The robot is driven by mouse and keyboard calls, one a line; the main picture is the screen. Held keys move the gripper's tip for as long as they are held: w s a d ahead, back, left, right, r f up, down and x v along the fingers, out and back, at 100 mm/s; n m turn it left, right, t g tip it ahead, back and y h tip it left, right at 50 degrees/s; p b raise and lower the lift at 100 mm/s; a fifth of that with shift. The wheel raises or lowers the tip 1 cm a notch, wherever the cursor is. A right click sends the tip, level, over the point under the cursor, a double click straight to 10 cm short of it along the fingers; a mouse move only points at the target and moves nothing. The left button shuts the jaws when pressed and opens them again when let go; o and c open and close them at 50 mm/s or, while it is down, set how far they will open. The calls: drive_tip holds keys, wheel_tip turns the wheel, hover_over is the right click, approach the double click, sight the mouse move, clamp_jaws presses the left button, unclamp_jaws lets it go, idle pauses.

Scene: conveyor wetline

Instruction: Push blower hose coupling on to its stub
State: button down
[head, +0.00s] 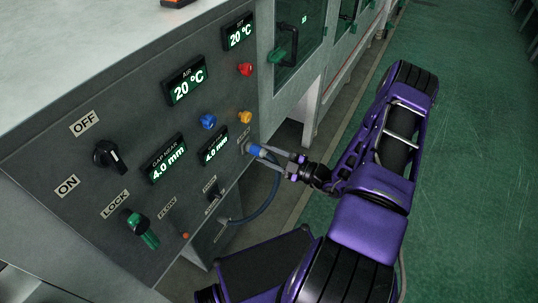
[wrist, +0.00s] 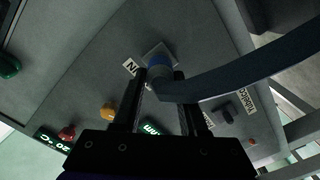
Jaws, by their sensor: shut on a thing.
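My gripper (head: 272,155) is shut on the hose coupling (wrist: 172,88), at the lower right of the grey control panel. In the wrist view the coupling lies between the fingertips, in line with a square plate (wrist: 150,50) on the panel. The dark blue hose (wrist: 235,78) bends away to the right, and in the head view hangs down in a loop (head: 262,205).
The panel (head: 75,165) carries a black OFF/ON knob (head: 108,156), a green LOCK handle (head: 140,228), red (head: 245,69), blue (head: 208,121) and orange (head: 245,117) buttons and several displays. Open green floor (head: 470,180) lies to the right.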

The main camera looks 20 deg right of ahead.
drive_tip(key=shift+w+a, duration=0.1)
drive_tip(key=shift+c, duration=1.8)
unclamp_jaws()
drive_tip(key=v, duration=1.7)
